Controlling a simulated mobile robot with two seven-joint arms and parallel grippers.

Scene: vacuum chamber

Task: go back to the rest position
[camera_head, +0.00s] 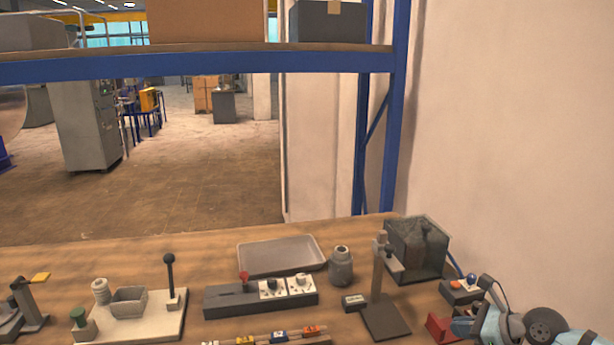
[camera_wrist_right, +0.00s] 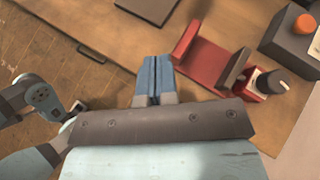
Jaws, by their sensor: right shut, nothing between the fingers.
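My right gripper (camera_head: 462,328) is at the lower right corner of the head view, beside the red bracket (camera_head: 436,327). In the right wrist view its two blue fingertips (camera_wrist_right: 153,72) are pressed together with nothing between them. They are over the table, just left of the red bracket (camera_wrist_right: 203,62); I cannot tell the exact height above the wood. My left gripper does not show in the head view. A grey and teal arm link of mine (camera_wrist_right: 40,96) shows at the left of the right wrist view.
The wooden table (camera_head: 215,252) holds a grey tray (camera_head: 262,257), a jar (camera_head: 341,268), a switch box (camera_head: 235,298), a stand (camera_head: 385,318), a dark open box (camera_head: 432,262) and a button box (camera_head: 460,295). A blue shelf frame (camera_head: 200,66) and a wall (camera_head: 500,130) stand behind.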

